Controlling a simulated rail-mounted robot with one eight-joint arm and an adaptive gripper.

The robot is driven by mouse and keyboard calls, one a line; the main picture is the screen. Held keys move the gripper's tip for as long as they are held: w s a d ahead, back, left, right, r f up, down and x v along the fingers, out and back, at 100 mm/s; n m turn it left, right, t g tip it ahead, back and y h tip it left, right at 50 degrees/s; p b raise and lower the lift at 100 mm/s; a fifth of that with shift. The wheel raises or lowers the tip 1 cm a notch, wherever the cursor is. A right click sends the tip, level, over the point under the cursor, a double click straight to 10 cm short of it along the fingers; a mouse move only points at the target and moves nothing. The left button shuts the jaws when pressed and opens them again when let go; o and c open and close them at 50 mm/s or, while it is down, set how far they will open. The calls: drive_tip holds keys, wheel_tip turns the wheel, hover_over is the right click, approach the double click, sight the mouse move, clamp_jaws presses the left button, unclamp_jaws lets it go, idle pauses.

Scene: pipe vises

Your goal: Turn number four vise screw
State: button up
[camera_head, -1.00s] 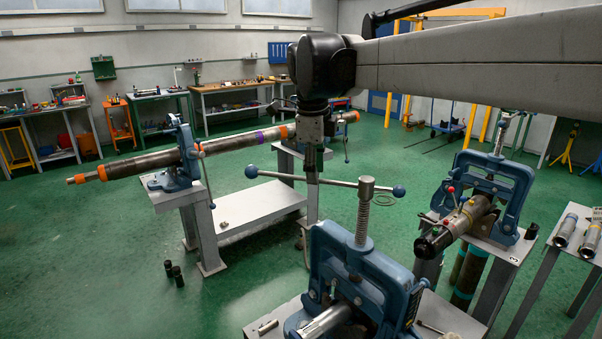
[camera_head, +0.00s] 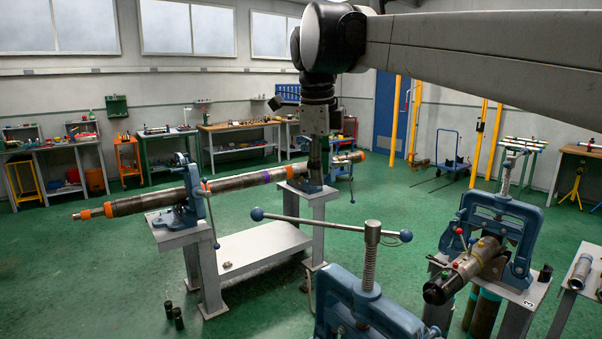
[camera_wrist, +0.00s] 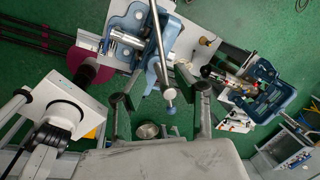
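The nearest blue vise (camera_head: 375,312) stands at the bottom centre of the head view. Its upright threaded screw (camera_head: 370,268) carries a crossbar handle (camera_head: 310,223) with blue ball ends. My gripper (camera_head: 314,180) hangs pointing down behind the crossbar in this view, apart from it as far as I can tell. In the wrist view its two fingers (camera_wrist: 160,94) are spread wide with nothing gripped. A handle bar (camera_wrist: 160,60) with a blue ball end (camera_wrist: 171,111) shows between them, farther below. I see no number four label; the vise's lower part is cut off.
Another blue vise (camera_head: 518,222) holds a dark pipe on a stand marked 3 at right. A long pipe (camera_head: 240,182) with orange bands lies across two vise stands at left. Green floor (camera_head: 90,260) is open at left.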

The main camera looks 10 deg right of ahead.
sight(291, 221)
drive_tip(key=shift+s+a+n, duration=0.1)
drive_tip(key=shift+a+n, duration=0.1)
drive_tip(key=shift+n, duration=0.1)
drive_tip(key=c, duration=0.5)
drive_tip(key=s+a+f+n+p, duration=0.1)
drive_tip(key=a+n, duration=0.1)
drive_tip(key=n, duration=0.3)
drive_tip(key=s+a+f+n+t, duration=0.1)
drive_tip(key=a+n, duration=0.2)
drive_tip(key=n, duration=0.2)
drive_tip(key=s+a+f+n+t+h+p, duration=0.1)
drive_tip(key=s+a+f+n, duration=0.1)
drive_tip(key=n, duration=0.3)
drive_tip(key=shift+a+p, duration=0.3)
drive_tip(key=shift+a, duration=0.35)
clamp_jaws()
drive_tip(key=shift+w+d+f+n+t+p, duration=0.15)
drive_tip(key=shift+w+d+f+n+p, duration=0.3)
drive_tip(key=shift+w+f, duration=0.9)
drive_tip(key=shift+w+d+f+n+t+p, duration=0.1)
drive_tip(key=shift+w+d+f+n+p, duration=0.4)
drive_tip(key=shift+w+f, duration=0.8)
drive_tip(key=shift+w+d+f+n+t+p, duration=0.25)
drive_tip(key=shift+w+f+p, duration=0.45)
drive_tip(key=shift+f, duration=1.1)
drive_tip(key=shift+w+d, duration=0.1)
